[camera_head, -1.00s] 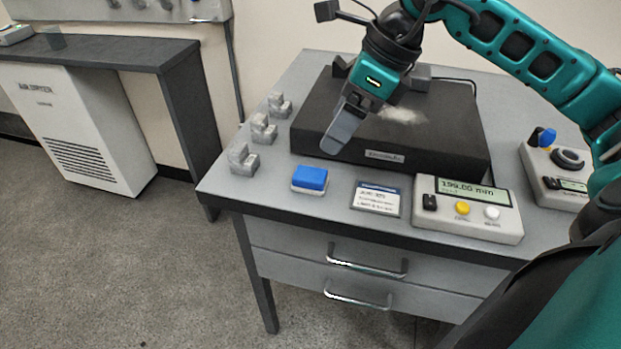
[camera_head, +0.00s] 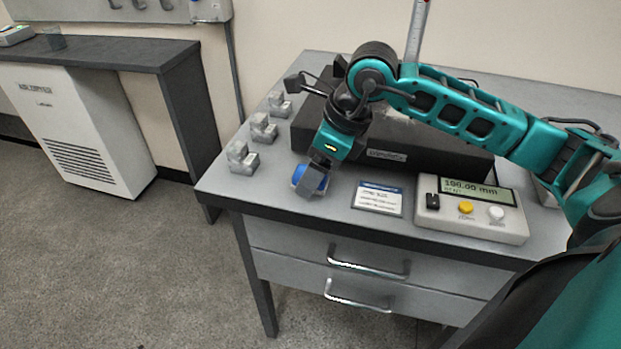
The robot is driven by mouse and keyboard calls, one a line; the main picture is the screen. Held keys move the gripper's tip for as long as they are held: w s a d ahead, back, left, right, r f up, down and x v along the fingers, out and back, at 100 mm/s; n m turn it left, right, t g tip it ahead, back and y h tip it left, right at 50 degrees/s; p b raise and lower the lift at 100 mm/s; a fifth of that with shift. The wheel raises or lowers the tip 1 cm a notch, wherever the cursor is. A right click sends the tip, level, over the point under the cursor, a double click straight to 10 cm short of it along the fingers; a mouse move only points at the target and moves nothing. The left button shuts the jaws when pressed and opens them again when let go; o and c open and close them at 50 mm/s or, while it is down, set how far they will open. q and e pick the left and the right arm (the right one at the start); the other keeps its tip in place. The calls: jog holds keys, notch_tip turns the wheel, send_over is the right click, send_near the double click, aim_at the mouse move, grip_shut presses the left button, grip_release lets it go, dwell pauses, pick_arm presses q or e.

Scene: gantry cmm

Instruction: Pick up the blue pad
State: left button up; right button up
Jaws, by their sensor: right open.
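The blue pad (camera_head: 299,176) lies near the front left of the grey table, partly hidden behind my right gripper (camera_head: 313,186). The gripper points down at the pad, its fingers over or around it. It is open; I cannot tell whether the fingers touch the pad. My left gripper is not in view.
Several grey metal blocks (camera_head: 242,157) stand along the table's left edge. A black instrument base (camera_head: 440,163) lies behind the pad. A label card (camera_head: 378,198) and a display box (camera_head: 470,211) stand to the right. Bare tabletop (camera_head: 225,184) shows left of the pad.

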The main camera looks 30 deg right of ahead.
jog(key=shift+f, duration=0.2)
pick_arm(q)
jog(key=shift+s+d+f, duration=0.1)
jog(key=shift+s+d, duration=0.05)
pick_arm(e)
jog(key=c, duration=1.2)
jog(key=shift+r, duration=0.1)
jog(key=shift+c, duration=0.2)
pick_arm(q)
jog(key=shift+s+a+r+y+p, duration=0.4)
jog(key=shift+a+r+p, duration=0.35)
jog(key=shift+p, duration=1.2)
pick_arm(e)
notch_tip(320, 180, up, 20)
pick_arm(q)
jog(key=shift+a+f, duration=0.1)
